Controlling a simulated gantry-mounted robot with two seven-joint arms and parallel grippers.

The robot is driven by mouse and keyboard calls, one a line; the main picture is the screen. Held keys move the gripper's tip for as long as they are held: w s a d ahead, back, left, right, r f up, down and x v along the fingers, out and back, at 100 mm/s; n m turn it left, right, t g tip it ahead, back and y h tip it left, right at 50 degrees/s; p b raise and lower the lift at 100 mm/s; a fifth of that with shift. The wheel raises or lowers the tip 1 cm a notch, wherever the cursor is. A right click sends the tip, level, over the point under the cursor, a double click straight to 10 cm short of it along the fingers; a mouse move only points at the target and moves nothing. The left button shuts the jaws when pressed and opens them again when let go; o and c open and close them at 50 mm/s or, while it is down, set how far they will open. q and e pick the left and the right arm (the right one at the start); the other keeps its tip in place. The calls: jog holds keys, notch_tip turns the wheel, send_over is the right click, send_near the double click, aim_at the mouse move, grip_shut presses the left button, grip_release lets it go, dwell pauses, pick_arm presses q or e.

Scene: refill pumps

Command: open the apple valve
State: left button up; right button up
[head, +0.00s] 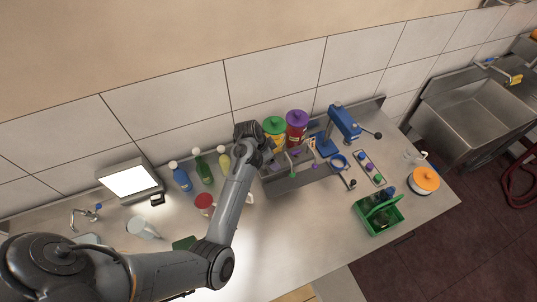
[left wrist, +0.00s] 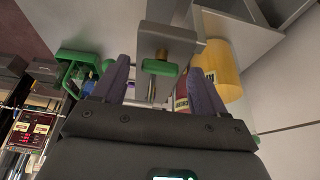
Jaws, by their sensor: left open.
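A green valve handle (left wrist: 160,67) shows in the left wrist view, on a thin stem below a grey metal block (left wrist: 168,38). My left gripper (left wrist: 157,76) is open, with one dark finger on each side of the handle and a gap on both sides. In the head view my left gripper (head: 268,150) is at the left end of the grey dispenser rack (head: 300,180), in front of the green-lidded canister (head: 274,126). A purple-lidded canister (head: 297,124) stands beside it. No readable label shows which valve is the apple one. My right gripper is not in view.
Blue (head: 181,178), green (head: 203,170) and yellow (head: 223,160) bottles stand left of my forearm. A blue press (head: 343,122) stands right of the canisters. A green caddy (head: 378,216) is near the front right. The counter's front middle is clear.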

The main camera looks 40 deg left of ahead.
pick_arm(q)
jog(key=b+v, duration=0.2)
jog(key=v, duration=0.8)
jog(key=shift+r, duration=0.4)
jog(key=s+d+f+m+g+y+p, duration=0.1)
jog(key=s+d+f+g, duration=0.1)
jog(key=s+f, duration=0.65)
jog(key=s+d+f+m+g+y+p, duration=0.15)
jog(key=s+f, duration=0.25)
jog(key=s, duration=0.9)
jog(key=s+d+r, duration=0.2)
jog(key=s+d, duration=0.4)
jog(key=d, duration=0.1)
jog(key=w+d+r+n+t, duration=0.3)
jog(key=d+r+n, duration=0.1)
jog(key=r+n, duration=0.1)
jog(key=shift+d+h, duration=0.25)
jog(key=shift+h, duration=0.1)
